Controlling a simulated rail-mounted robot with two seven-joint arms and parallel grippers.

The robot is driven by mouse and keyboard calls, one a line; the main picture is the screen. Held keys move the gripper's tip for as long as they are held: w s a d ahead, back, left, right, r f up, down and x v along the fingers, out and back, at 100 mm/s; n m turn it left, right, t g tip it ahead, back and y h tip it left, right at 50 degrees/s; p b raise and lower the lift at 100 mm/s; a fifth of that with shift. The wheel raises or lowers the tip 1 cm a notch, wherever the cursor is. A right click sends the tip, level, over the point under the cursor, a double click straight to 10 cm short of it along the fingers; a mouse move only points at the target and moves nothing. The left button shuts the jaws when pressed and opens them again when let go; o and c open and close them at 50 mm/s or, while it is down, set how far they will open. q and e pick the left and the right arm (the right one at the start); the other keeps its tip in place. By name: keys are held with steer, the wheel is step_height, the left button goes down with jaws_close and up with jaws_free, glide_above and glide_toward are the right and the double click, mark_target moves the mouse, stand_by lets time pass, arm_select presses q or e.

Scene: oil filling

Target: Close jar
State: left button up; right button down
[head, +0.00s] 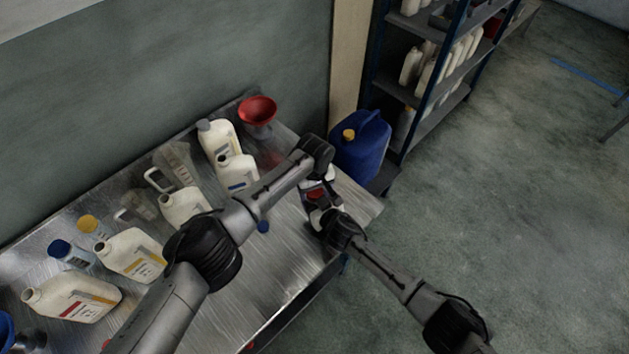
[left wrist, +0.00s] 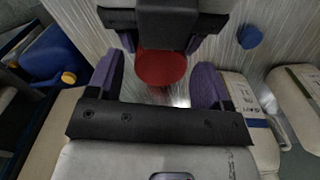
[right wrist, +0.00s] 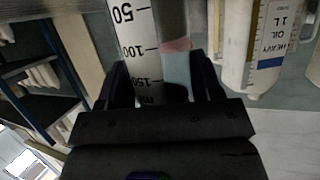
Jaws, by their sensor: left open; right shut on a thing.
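A clear jar with black scale marks (right wrist: 143,50) stands between the fingers of my right gripper (right wrist: 165,85), which is shut on it. In the head view my right gripper (head: 322,208) is at the right end of the metal table. A red round top (left wrist: 162,68) shows in the left wrist view between the spread fingers of my left gripper (left wrist: 158,82). It looks like a lid on the jar; I cannot tell how it is seated. My left gripper is open above it, with no clear contact. My left arm hides part of this in the head view.
A blue cap (head: 263,226) lies on the table, left of the grippers. White oil bottles (head: 131,254) and a red funnel (head: 257,112) stand to the left and back. A blue canister (head: 361,146) is close behind the grippers. Bare table (head: 285,255) lies in front.

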arm_select(q)
steer(key=shift+f, duration=0.55)
steer(key=c, duration=0.9)
steer(key=o, duration=1)
steer(key=shift+r, duration=2.25)
steer(key=shift+c, duration=0.4)
